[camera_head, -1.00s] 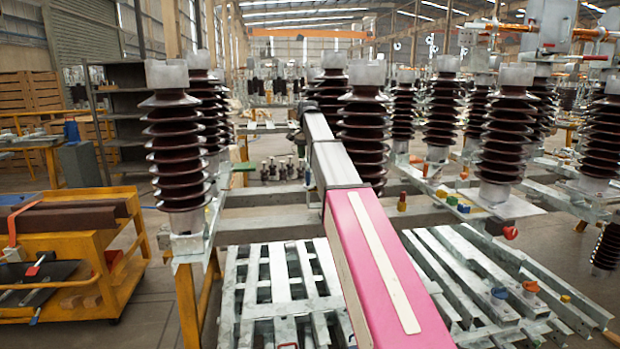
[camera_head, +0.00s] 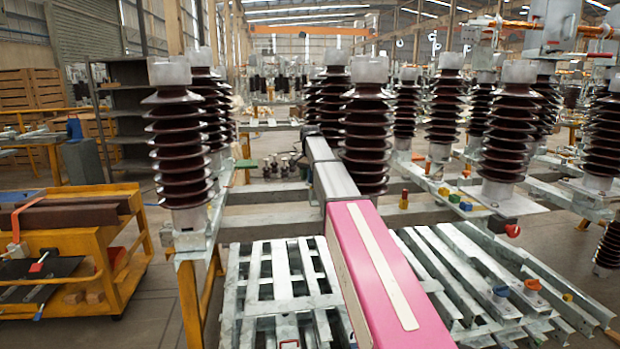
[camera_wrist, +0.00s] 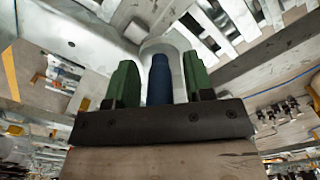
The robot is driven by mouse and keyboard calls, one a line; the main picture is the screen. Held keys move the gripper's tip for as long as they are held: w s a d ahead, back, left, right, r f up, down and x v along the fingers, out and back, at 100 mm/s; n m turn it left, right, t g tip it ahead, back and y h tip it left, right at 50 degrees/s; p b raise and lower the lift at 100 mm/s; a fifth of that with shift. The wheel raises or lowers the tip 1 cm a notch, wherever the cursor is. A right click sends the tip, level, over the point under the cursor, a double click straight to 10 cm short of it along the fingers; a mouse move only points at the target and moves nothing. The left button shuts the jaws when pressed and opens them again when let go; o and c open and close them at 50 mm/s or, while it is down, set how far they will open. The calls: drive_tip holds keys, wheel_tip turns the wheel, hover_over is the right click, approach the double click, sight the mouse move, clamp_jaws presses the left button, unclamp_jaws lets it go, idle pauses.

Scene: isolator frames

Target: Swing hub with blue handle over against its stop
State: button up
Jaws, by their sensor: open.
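In the wrist view, my gripper (camera_wrist: 159,64) has two green fingers standing apart. The blue handle (camera_wrist: 159,82) lies between them, with a narrow gap visible on each side. Behind the handle is a rounded grey metal part (camera_wrist: 165,44), which may be the hub. The handle's lower end is hidden by the dark gripper body. I cannot make out the stop in either view.
Tall brown ribbed insulators (camera_head: 366,140) stand close beside my arm. Galvanised steel frames (camera_head: 285,290) lie below it. Other coloured knobs, including a blue one (camera_head: 501,291) and a red one (camera_head: 512,230), sit on frames at the right. A yellow cart (camera_head: 105,270) stands at the left.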

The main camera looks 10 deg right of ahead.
clamp_jaws()
drive_tip(key=shift+w+a, duration=1)
unclamp_jaws()
wheel_tip(320, 180, up, 11)
drive_tip(key=shift+s+f, duration=0.1)
